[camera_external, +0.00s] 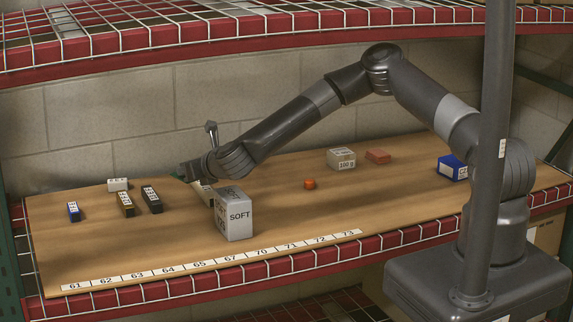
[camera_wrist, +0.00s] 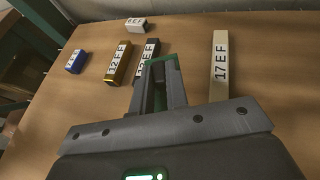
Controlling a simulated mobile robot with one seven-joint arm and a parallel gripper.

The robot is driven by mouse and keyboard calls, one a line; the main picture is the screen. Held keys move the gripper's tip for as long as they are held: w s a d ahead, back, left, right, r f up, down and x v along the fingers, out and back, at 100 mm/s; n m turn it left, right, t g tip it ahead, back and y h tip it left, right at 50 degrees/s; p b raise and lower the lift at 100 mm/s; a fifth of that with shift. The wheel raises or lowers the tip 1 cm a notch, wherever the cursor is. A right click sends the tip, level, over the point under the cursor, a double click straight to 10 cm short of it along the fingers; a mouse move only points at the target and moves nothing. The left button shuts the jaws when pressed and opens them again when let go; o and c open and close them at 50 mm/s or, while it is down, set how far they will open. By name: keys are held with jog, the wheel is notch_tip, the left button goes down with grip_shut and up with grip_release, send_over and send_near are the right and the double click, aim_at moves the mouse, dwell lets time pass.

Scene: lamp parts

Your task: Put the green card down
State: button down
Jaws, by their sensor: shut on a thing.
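My gripper (camera_external: 190,171) is low over the left part of the wooden board. In the wrist view, my gripper (camera_wrist: 160,84) is shut on the green card, with only a thin green edge (camera_wrist: 173,60) showing by the fingertips. A small bit of the green card (camera_external: 177,178) also shows near the fingertips in the external view. The fingers hide most of the card. I cannot tell whether it touches the board.
A dark block (camera_external: 152,198), gold block (camera_external: 125,203), blue block (camera_external: 73,211) and white block (camera_external: 118,184) stand left. A long white block marked 17EF (camera_wrist: 219,66) lies right of the fingers. A SOFT box (camera_external: 234,216) is nearby. The board's front left is clear.

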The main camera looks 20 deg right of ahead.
aim_at(146, 250)
jog(key=s+a+f+n+g+y, duration=0.25)
jog(key=s+a+n+y, duration=0.25)
jog(key=s+a, duration=0.95)
jog(key=shift+g, duration=0.25)
jog(key=f, duration=0.2)
jog(key=a+f, duration=0.1)
jog(key=f, duration=0.4)
jog(key=shift+w+a+f, duration=0.15)
jog(key=shift+w+a, duration=0.15)
jog(key=shift+w, duration=0.1)
jog(key=shift+f, duration=0.1)
jog(key=c, duration=1.4)
grip_release()
jog(key=shift+s, duration=0.1)
jog(key=v, duration=1.2)
jog(key=shift+d, duration=0.1)
